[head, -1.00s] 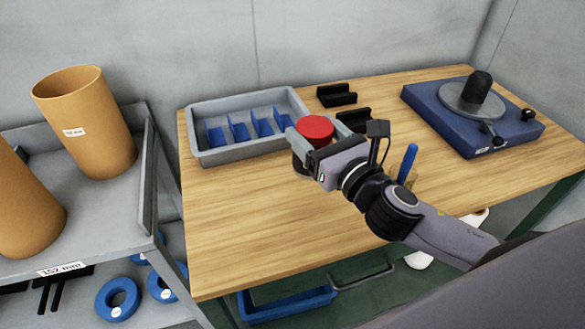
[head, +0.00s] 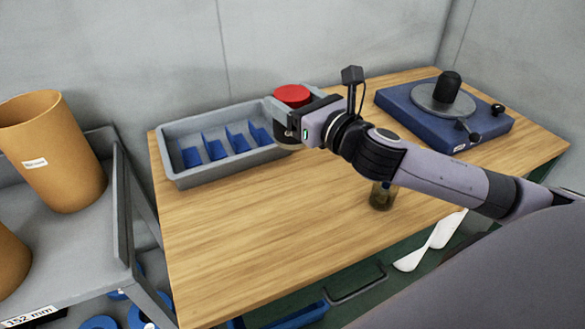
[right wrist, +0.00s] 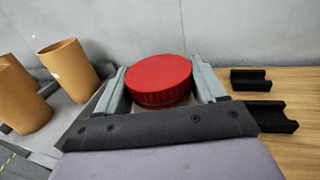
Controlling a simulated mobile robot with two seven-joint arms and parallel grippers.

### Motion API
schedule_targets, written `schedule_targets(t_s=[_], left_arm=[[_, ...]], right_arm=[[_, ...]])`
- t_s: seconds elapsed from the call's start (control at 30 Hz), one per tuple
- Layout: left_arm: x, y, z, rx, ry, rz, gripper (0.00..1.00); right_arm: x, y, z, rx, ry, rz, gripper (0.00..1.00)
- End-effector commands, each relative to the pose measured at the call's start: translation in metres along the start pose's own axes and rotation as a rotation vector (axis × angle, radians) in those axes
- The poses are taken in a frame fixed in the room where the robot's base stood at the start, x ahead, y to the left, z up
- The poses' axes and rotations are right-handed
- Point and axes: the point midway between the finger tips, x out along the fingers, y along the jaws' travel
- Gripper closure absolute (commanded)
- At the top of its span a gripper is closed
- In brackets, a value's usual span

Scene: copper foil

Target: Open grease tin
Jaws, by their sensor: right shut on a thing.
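In the right wrist view the red lid (right wrist: 160,80) sits between the two grey fingers of the right gripper (right wrist: 161,88), and the lid looks seated. The tin's lower part is mostly hidden by the gripper. I cannot tell whether the tin touches the tray. My left gripper is not in view.
The grey tray (head: 165,157) with blue dividers stands on the wooden bench (head: 235,235). A blue turntable base (head: 395,103) is at the back right. A small dark jar (head: 382,196) stands below my arm. Black blocks (right wrist: 268,117) lie right of the tin. The bench's front left is clear.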

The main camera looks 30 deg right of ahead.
Motion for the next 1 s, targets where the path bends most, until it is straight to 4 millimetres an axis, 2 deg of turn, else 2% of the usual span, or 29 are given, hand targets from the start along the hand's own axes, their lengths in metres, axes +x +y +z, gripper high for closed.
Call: schedule_targets(t_s=[0.03, 0.1, 0.3, 0.57, 0.83, 1.0], left_arm=[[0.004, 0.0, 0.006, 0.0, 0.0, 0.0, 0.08], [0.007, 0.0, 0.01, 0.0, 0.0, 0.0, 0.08], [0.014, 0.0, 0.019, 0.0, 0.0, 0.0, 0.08], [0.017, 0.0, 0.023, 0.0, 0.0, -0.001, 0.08], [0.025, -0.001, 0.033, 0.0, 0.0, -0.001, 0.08], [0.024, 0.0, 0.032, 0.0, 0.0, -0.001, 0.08]], right_arm=[[0.0, 0.0, -0.019, 0.004, 0.002, -0.001, 1.0], [0.0, 0.0, -0.038, 0.004, 0.003, -0.002, 1.0], [0.0, 0.0, -0.081, 0.004, -0.001, -0.001, 1.0], [0.0, 0.0, -0.1, 0.001, -0.004, 0.0, 1.0], [0.0, 0.0, -0.138, 0.002, -0.003, -0.001, 1.0], [0.0, 0.0, -0.139, -0.001, -0.004, 0.0, 1.0]])
